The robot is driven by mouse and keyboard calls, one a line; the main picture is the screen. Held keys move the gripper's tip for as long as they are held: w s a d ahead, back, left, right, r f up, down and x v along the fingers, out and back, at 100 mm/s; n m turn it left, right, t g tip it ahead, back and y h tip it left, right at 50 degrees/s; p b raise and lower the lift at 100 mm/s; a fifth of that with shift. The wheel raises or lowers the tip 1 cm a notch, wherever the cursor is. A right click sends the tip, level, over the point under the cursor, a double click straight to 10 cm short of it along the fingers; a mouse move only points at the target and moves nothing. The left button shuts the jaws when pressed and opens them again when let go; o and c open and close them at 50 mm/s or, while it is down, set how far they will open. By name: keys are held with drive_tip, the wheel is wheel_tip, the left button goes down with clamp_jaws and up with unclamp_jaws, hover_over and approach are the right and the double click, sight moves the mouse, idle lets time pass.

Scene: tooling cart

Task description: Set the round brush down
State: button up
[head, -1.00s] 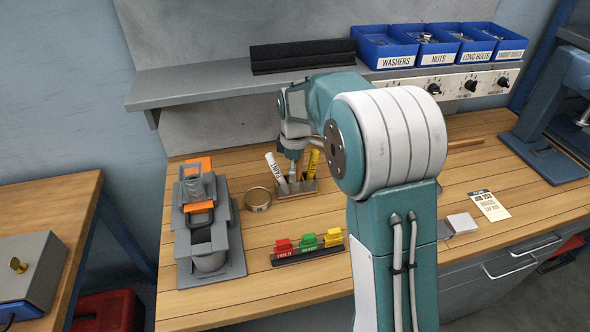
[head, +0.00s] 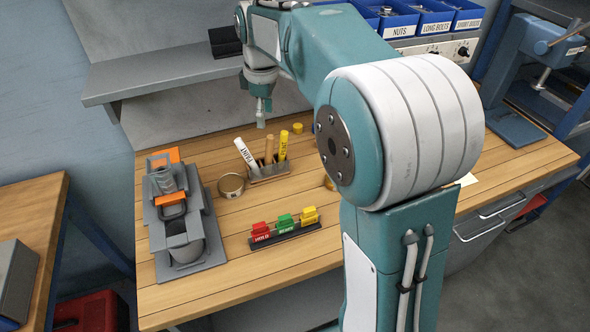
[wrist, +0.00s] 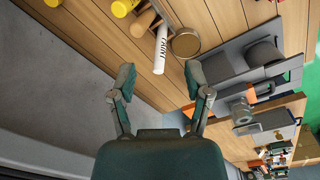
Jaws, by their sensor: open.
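The handle also shows in the wrist view (wrist: 143,22), beside the white marker. My gripper (head: 261,119) is above the holder, apart from the handle. In the wrist view my gripper (wrist: 159,82) has its fingers spread with nothing between them.
A round tin (head: 231,185) is left of the holder. Grey fixtures (head: 180,225) stand at the left. A rack with red, green and yellow tags (head: 285,233) lies in front. The grey shelf (head: 165,75) overhangs behind. Bare wood lies between the tin and tag rack.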

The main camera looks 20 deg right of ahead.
drive_tip(key=s+r+m+t, duration=0.25)
drive_tip(key=s+m, duration=0.25)
drive_tip(key=s, duration=0.9)
drive_tip(key=s+f+m+t, duration=0.2)
drive_tip(key=s+f+m, duration=0.2)
drive_tip(key=s, duration=0.8)
drive_tip(key=shift+s+m, duration=0.15)
drive_tip(key=shift+m, duration=0.95)
drive_tip(key=shift+t, duration=0.25)
